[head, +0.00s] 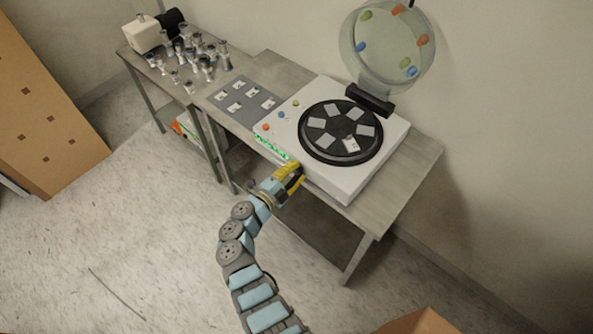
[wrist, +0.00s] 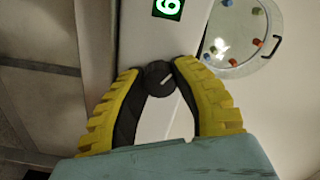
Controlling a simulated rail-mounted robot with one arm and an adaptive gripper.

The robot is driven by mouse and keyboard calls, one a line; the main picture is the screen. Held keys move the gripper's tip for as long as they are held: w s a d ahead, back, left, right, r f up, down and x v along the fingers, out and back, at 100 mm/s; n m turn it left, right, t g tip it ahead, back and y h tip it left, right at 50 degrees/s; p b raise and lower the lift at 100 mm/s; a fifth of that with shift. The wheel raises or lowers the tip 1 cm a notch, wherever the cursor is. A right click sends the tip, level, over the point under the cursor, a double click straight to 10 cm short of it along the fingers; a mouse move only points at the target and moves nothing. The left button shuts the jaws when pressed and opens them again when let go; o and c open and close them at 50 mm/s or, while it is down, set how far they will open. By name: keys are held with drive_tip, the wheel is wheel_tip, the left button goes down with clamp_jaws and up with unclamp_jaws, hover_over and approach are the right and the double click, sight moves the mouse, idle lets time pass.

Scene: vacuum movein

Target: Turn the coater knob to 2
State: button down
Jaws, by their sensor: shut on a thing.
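The coater (head: 347,189) is a white box with a dark round plate (head: 340,132) on top that carries several grey slides. Its black knob (wrist: 158,72) sits on the front face and bears a short white line, tilted slightly up to the right in the wrist view. My gripper (head: 296,173) has yellow fingers with dark pads. In the wrist view the fingertips (wrist: 160,80) are shut on the knob from both sides. In the head view the gripper hides the knob. A green display (head: 271,146) is beside it; one green digit (wrist: 167,8) shows partly cut off in the wrist view.
The coater's clear round lid (head: 388,45) stands open behind the plate. A grey mat (head: 241,101) with several slides lies to the left. Several glass flasks (head: 206,62) and a microscope-like device (head: 143,34) stand farther left. A cardboard box (head: 420,322) is at the bottom right.

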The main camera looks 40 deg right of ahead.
drive_tip(key=c, duration=0.7)
unclamp_jaws()
drive_tip(key=shift+c, duration=0.2)
drive_tip(key=shift+w, duration=0.1)
drive_tip(key=shift+r+n+p, duration=0.15)
drive_tip(key=shift+n+p, duration=1.55)
drive_tip(key=shift+n, duration=0.6)
drive_tip(key=shift+f+n, duration=0.2)
drive_tip(key=shift+n, duration=0.7)
drive_tip(key=shift+b, duration=0.3)
drive_tip(key=shift+n+b, duration=0.55)
drive_tip(key=shift+n, duration=0.15)
